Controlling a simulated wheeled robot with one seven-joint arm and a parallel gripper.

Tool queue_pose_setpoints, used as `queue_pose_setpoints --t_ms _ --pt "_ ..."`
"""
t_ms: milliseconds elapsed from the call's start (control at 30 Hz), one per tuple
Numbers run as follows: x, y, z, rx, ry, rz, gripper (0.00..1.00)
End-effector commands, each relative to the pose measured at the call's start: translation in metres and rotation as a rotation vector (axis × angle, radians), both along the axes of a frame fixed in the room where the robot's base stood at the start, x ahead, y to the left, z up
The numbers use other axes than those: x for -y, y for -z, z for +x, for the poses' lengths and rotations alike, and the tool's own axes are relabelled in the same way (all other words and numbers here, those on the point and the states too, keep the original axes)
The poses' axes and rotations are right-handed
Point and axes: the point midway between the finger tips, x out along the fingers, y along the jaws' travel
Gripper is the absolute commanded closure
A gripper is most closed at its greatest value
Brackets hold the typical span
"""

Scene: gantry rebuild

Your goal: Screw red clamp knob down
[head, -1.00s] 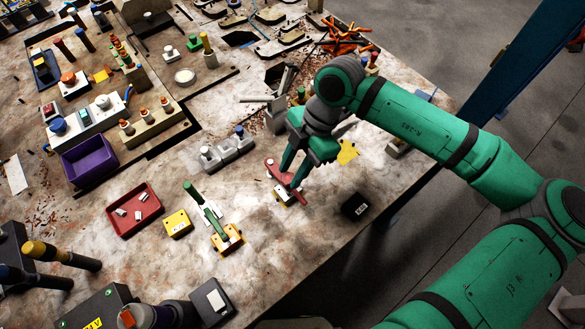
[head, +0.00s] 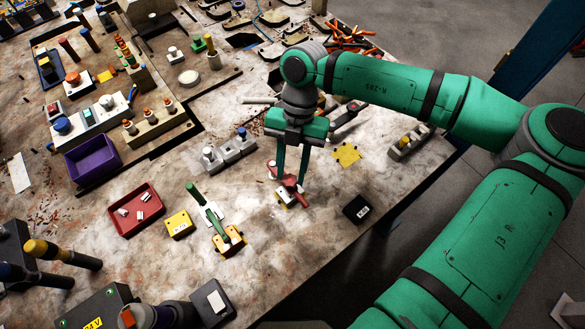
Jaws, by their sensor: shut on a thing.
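The red clamp knob (head: 285,178) is on a small yellow and white clamp block (head: 284,200) near the middle of the table in the head view. My gripper (head: 290,182) points down over it, with its two dark green fingers on either side of the red part. The fingers are shut on the red knob and partly cover it. The knob sits low at the block; whether it touches the block's top is too small to tell.
A green-handled toggle clamp (head: 213,216) stands to the left, beside a yellow box (head: 179,224) and a red tray (head: 134,226). A black box (head: 356,208) lies to the right. A grey block with knobs (head: 228,153) stands behind left.

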Motion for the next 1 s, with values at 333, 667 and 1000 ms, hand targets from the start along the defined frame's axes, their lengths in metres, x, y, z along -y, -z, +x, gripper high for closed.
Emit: queue_pose_setpoints --t_ms 333,667,1000 --pt "-0.0022 0.0 0.0003 0.001 -0.059 0.004 0.91" --pt "-0.0024 0.0001 0.0001 0.0 -0.06 0.004 0.91" --pt "-0.0014 -0.0001 0.0 0.0 -0.06 0.002 0.56"
